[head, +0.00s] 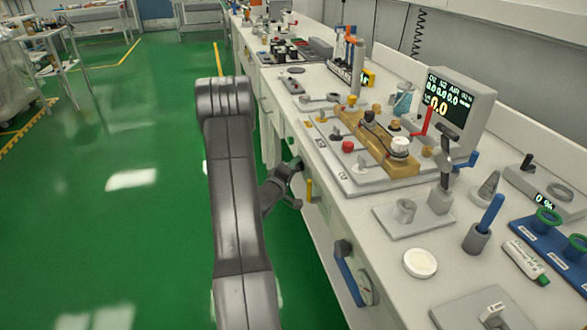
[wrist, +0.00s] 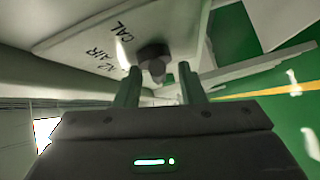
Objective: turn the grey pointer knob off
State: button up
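A dark grey knob (wrist: 153,58) with a lighter, tapered part sits on a pale panel (wrist: 85,40) in the wrist view. The panel carries the lettering "CAL", "AIR" and a partly legible "N2". I cannot tell which mark the knob points at. My gripper (wrist: 159,68) is open, with one finger on each side of the knob in the picture. Contact with the knob is not visible. In the head view my gripper (head: 283,187) is low at the front side of the long bench, and the knob cannot be made out there.
The bench top (head: 345,215) holds a wooden block with knobs (head: 375,143), a monitor (head: 460,100) and several small fixtures. A blue handle (head: 347,277) sticks out from the bench front, nearer the camera. Green floor (head: 120,230) to the left is clear.

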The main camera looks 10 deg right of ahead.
jog(key=v, duration=1.3)
jog(key=shift+s+a, duration=0.2)
jog(key=shift+s, duration=0.15)
jog(key=x, duration=1.4)
jog(key=shift+a+r, duration=0.2)
